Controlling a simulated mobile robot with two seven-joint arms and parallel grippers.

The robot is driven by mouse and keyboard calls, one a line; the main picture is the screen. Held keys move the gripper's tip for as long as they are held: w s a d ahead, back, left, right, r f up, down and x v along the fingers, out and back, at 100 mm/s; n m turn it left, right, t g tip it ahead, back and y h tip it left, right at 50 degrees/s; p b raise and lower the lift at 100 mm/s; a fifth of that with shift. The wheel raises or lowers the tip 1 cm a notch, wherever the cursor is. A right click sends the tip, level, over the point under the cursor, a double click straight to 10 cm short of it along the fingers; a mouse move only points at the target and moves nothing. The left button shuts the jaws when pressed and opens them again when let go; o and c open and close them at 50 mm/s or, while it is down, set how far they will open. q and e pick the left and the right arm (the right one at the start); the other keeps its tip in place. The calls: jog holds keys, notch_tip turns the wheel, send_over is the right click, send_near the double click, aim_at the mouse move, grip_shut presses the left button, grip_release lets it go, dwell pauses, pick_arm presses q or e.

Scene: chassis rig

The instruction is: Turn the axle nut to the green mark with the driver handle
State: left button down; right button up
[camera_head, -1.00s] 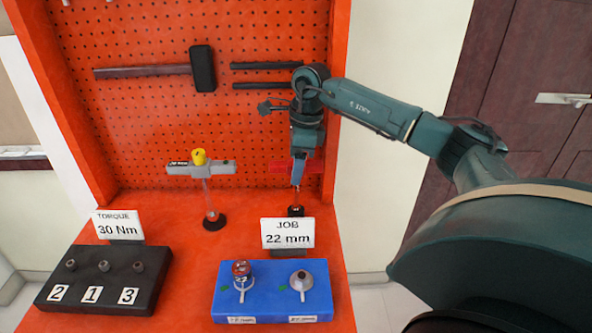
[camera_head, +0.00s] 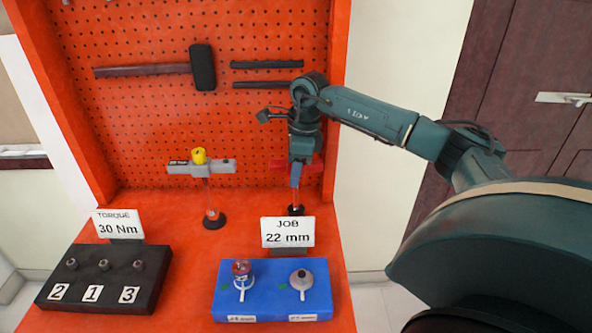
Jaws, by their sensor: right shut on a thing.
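My right gripper (camera_head: 295,180) points down at the red T-shaped driver handle (camera_head: 277,166) and is shut on it, though the fingers partly hide the grip. The handle's thin shaft stands upright over a round black base (camera_head: 296,210). A blue block (camera_head: 270,312) at the front carries two nut stations with white pointers and small green marks. The left station has a red-topped piece (camera_head: 241,266); the right has a grey dome with a dark nut (camera_head: 302,274). Both pointers sit to the right of their green marks. My left gripper is out of view.
A grey driver with a yellow knob (camera_head: 199,156) stands left of my gripper. A "JOB 22 mm" sign (camera_head: 288,232) stands behind the blue block. A black block (camera_head: 100,303) with several sockets and a "TORQUE 30 Nm" sign (camera_head: 119,225) are at left. The orange bench between the blocks is clear.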

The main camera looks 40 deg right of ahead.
grip_shut()
jog(key=shift+r, duration=0.2)
notch_tip(320, 180, up, 10)
jog(key=shift+f, duration=0.1)
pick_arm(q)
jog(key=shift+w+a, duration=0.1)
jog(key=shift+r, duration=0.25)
pick_arm(e)
jog(key=shift+r, duration=0.2)
jog(key=shift+r+p, duration=0.9)
jog(key=shift+p, duration=0.1)
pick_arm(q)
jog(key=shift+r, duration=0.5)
pick_arm(e)
jog(key=shift+r, duration=0.15)
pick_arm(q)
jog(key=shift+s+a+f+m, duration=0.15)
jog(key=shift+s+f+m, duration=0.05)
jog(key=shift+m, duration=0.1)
